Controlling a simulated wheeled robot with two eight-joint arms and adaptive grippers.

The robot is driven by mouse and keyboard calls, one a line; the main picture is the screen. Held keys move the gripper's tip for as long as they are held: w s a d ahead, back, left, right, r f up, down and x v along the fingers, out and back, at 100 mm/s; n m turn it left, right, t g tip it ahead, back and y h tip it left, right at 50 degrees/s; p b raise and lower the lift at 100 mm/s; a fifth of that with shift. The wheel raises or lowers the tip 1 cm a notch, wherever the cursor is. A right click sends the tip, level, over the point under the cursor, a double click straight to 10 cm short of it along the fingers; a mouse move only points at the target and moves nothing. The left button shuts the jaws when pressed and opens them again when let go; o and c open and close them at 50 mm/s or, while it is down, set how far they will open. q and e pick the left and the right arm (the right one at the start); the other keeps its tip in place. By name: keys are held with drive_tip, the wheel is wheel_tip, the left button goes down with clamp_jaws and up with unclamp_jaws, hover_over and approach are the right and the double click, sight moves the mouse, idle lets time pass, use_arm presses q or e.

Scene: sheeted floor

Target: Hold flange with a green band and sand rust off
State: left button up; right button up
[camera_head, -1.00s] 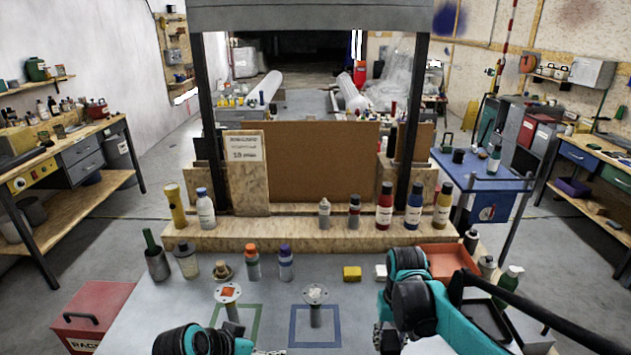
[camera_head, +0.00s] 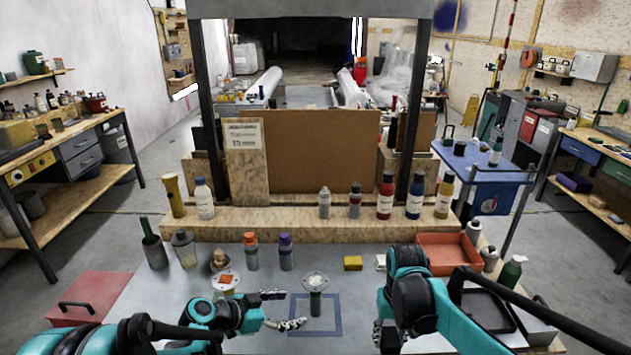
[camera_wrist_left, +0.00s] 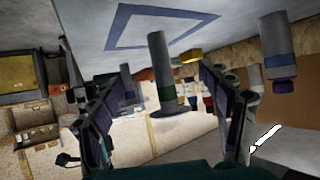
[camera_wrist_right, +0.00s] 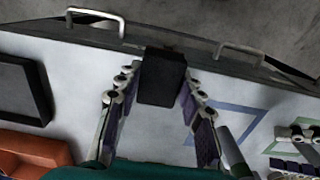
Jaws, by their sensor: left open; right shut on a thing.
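A flange (camera_head: 315,282) with a grey round top stands upright at the blue square. In the left wrist view its stem (camera_wrist_left: 160,65) has a green band and shows between my fingers. My right gripper (camera_wrist_right: 160,98) is shut on a dark block (camera_wrist_right: 162,76) at the bench's right side.
A yellow block (camera_head: 353,263) and a white block (camera_head: 381,262) lie behind the flange. Several bottles stand along the wooden ledge (camera_head: 300,236). An orange tray (camera_head: 447,240) and a black tray (camera_head: 487,312) are at the right. The blue square (camera_head: 336,333) is mostly bare.

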sight(311, 306)
use_arm(q)
drive_tip(key=b+x, duration=0.2)
drive_tip(key=x, duration=0.5)
drive_tip(key=shift+w+d+f+b, duration=0.1)
drive_tip(key=shift+d+f+b, duration=0.1)
drive_tip(key=shift+b, duration=0.2)
use_arm(e)
wheel_tip(311, 306, down, 3)
use_arm(q)
drive_tip(key=shift+w+d+f, duration=0.2)
drive_tip(key=shift+w+d, duration=0.2)
drive_tip(key=shift+d, duration=0.05)
use_arm(e)
drive_tip(key=shift+f, duration=0.2)
use_arm(q)
clamp_jaws()
use_arm(e)
drive_tip(key=w+a+r, duration=0.7)
drive_tip(key=a+r, duration=0.2)
drive_tip(key=w+a+r, duration=0.6)
drive_tip(key=a+r, duration=0.2)
drive_tip(key=r, duration=0.2)
drive_tip(key=shift+w+a+r, duration=0.2)
drive_tip(key=shift+w+a, duration=0.15)
drive_tip(key=shift+a, duration=0.05)
